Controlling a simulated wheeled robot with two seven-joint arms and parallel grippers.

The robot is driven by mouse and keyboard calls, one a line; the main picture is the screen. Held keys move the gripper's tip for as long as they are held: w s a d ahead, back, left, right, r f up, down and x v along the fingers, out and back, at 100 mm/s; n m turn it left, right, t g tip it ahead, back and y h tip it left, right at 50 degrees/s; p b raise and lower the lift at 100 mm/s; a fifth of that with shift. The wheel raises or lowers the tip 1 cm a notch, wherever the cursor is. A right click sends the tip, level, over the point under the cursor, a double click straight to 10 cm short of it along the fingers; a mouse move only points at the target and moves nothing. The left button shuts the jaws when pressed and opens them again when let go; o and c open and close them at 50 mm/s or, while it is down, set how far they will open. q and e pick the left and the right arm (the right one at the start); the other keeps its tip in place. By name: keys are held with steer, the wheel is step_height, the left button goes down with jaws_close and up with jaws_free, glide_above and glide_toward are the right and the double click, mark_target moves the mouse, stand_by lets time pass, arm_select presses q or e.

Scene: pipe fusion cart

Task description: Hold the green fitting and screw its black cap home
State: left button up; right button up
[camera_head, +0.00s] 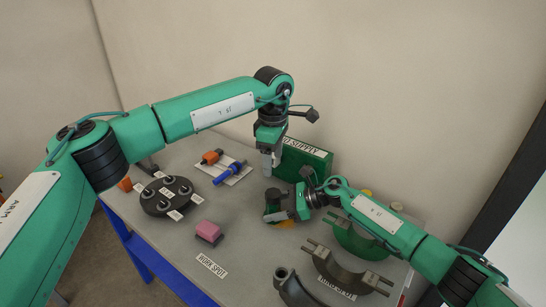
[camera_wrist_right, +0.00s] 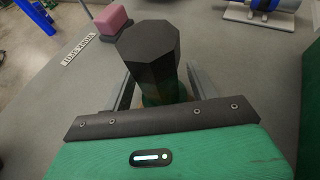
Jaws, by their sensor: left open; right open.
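The green fitting (camera_wrist_right: 163,92) stands upright with its dark, faceted black cap (camera_wrist_right: 150,45) on top, in the middle of the right wrist view. In the head view the black cap (camera_head: 273,196) shows at the table's centre, beside my right gripper. My right gripper (camera_wrist_right: 162,88) is open, with one finger on each side of the fitting; whether they touch it is unclear. It also shows in the head view (camera_head: 283,215). My left gripper (camera_head: 267,162) is open and empty, pointing down, higher in the picture than the cap. The seam between cap and fitting is hard to see.
A green supply box (camera_head: 303,160) stands behind. A pink block (camera_head: 209,231), a dark round stand (camera_head: 166,195) and a white plate (camera_head: 240,177) with blue and orange parts lie left. Curved clamp pieces (camera_head: 340,272) and a black elbow (camera_head: 295,289) lie front right.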

arm_select(q)
step_height(320, 180, down, 3)
steer(key=b, duration=0.3)
steer(key=shift+f, duration=0.1)
arm_select(e)
steer(key=v, duration=1.2)
steer(key=shift+d, duration=0.2)
steer(key=shift+d+r, duration=0.25)
steer(key=shift+d, duration=0.3)
